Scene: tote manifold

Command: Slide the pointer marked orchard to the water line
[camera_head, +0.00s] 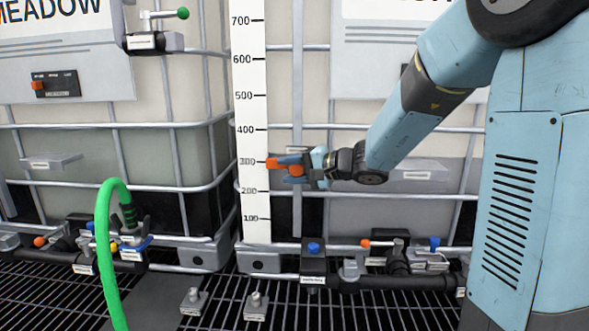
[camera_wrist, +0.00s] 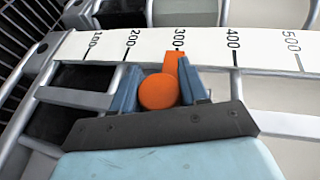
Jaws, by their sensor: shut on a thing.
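The orange pointer (camera_head: 273,162) sits on the white numbered scale (camera_head: 250,100) with its tip at about the 300 mark. My gripper (camera_head: 292,167) is shut on it. In the wrist view, my blue fingers (camera_wrist: 160,90) stand on both sides of the pointer's round orange knob (camera_wrist: 158,92), and its tip lies by the 300 mark. The right tote (camera_head: 390,135) has a darker grey lower part; its upper edge, seemingly the water line (camera_head: 440,157), lies near the pointer's height. My arm hides part of that edge. The right tote's sign is mostly cut off and hidden.
The left tote (camera_head: 160,90) carries a MEADOW sign (camera_head: 60,60) and a green-handled valve (camera_head: 157,40). A green hose (camera_head: 107,250) rises at the front left. Metal cage bars (camera_head: 350,127) cross behind my gripper. Pipes and valves (camera_head: 380,280) run low above the grating.

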